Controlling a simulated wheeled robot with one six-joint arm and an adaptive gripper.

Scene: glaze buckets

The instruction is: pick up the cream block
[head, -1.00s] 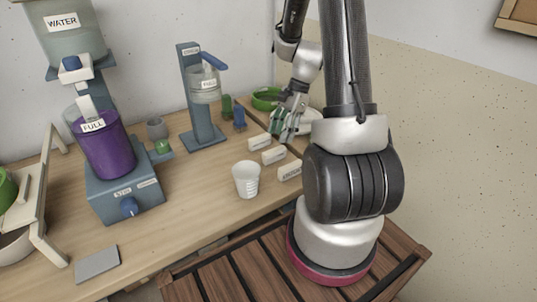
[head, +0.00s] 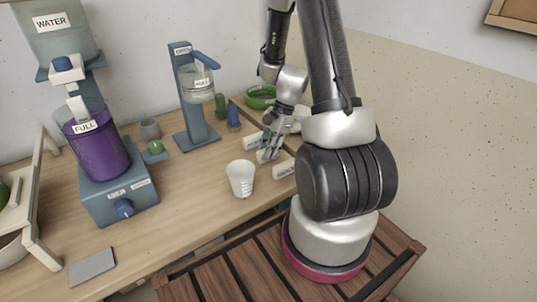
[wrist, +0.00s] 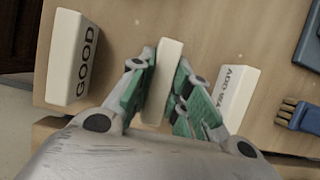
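A plain cream block (wrist: 163,80) stands between the two fingers of my gripper (wrist: 166,62) in the wrist view. The green-padded fingers lie along its two long sides, very close to it. I cannot tell whether both pads press on it. In the head view, my gripper (head: 269,151) is low at the table, between two other pale blocks, and largely hides the cream block there. The block appears to be at table level.
A pale block marked GOOD (wrist: 73,58) lies left of the fingers and one marked ADD WATER (wrist: 237,92) lies right. A white cup (head: 240,179) stands nearby. A blue brush-like object (wrist: 300,116) and a green bowl (head: 260,97) are also close.

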